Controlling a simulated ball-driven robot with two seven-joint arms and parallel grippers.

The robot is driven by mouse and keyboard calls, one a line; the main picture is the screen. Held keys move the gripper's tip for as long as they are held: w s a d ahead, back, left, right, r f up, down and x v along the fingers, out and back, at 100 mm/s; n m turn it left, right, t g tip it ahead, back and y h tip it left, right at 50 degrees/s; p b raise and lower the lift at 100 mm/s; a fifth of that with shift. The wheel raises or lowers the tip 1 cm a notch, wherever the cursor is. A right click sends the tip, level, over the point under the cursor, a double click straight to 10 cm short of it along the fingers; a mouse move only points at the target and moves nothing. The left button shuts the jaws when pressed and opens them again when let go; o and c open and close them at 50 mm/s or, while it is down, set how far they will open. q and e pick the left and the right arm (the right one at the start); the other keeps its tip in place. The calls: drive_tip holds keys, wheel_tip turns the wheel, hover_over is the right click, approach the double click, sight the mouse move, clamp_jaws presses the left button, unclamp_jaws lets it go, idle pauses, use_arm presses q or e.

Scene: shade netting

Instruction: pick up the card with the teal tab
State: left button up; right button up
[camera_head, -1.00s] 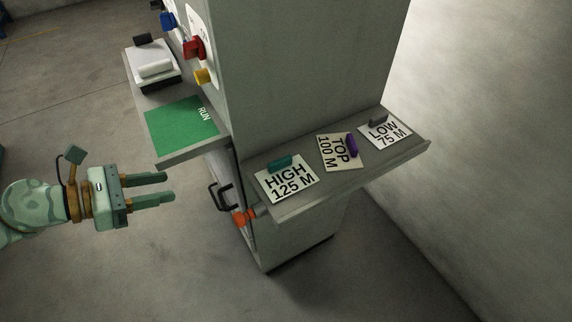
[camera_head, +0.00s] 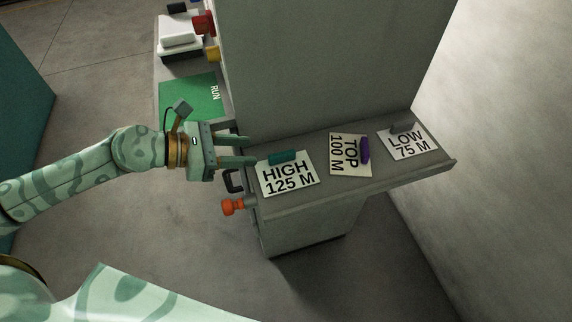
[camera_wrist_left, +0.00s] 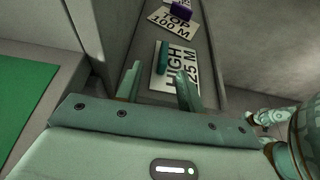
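The card with the teal tab (camera_head: 287,185) reads HIGH 125 M and lies flat on the right-hand grey shelf (camera_head: 380,175). Its teal tab (camera_head: 283,157) stands along its far edge. My left gripper (camera_head: 254,151) is open and empty, its fingertips just left of the tab. In the left wrist view the card (camera_wrist_left: 172,75) lies ahead of the fingers, and the tab (camera_wrist_left: 162,56) shows ahead of the gap between them. Contact is not visible. My right gripper is not seen.
The TOP 100 M card (camera_head: 346,154) with a purple tab and the LOW 75 M card (camera_head: 407,145) with a grey tab lie to the right. A grey cabinet (camera_head: 330,70) rises behind. A black handle (camera_head: 232,183) and orange knob (camera_head: 232,206) are below my gripper.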

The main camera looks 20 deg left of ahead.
sight(274, 155)
use_arm(q)
drive_tip(key=x, duration=0.3)
drive_tip(key=shift+w+d, duration=0.15)
drive_tip(key=shift+d, duration=0.1)
drive_tip(key=x, duration=0.5)
drive_tip(key=shift+d+f, duration=0.25)
drive_tip(key=shift+s, duration=0.25)
clamp_jaws()
